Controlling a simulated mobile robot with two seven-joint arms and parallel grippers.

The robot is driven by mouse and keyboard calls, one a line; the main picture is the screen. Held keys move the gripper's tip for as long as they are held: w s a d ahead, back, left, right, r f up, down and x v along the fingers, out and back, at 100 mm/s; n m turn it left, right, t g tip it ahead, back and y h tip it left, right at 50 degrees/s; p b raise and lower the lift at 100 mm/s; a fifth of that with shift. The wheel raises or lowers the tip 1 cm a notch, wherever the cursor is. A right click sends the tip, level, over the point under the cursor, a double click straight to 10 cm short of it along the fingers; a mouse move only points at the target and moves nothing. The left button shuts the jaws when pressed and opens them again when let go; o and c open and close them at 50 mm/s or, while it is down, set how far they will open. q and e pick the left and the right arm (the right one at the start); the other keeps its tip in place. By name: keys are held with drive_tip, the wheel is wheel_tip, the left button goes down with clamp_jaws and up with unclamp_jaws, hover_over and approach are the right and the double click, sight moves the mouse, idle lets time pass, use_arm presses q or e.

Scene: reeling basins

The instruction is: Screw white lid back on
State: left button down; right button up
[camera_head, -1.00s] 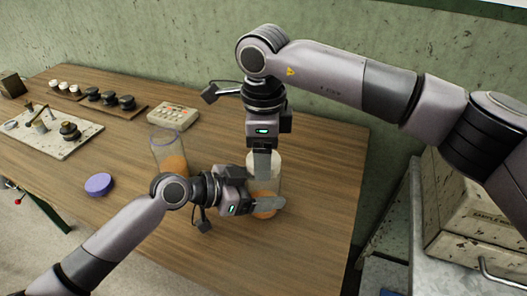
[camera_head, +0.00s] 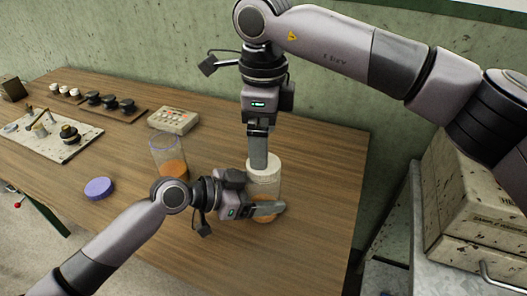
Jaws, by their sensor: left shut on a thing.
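A clear jar (camera_head: 268,190) with orange contents stands upright on the wooden table. The white lid (camera_head: 272,166) sits on its top; I cannot tell how tightly it is seated. My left gripper (camera_head: 266,209) comes in from the left and is shut on the lower part of the jar, hiding some of it. My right gripper (camera_head: 258,166) points straight down from above, its near finger overlapping the front of the white lid. Its far finger is hidden, so its opening and any contact with the lid are unclear.
A second clear jar (camera_head: 166,152), open, with orange contents, stands to the left. A purple lid (camera_head: 99,188) lies near the table's front edge. A keypad box (camera_head: 173,119), a rack of dark knobs (camera_head: 110,102) and a speckled board (camera_head: 55,142) lie farther left. The table's right side is clear.

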wheel_tip(320, 180, up, 7)
drive_tip(key=shift+f, duration=0.1)
use_arm(q)
unclamp_jaws()
drive_tip(key=shift+a, duration=0.1)
drive_tip(key=shift+b+v, duration=0.6)
drive_tip(key=shift+v, duration=2.9)
use_arm(e)
drive_tip(key=shift+f, duration=0.6)
drive_tip(key=shift+s, duration=0.1)
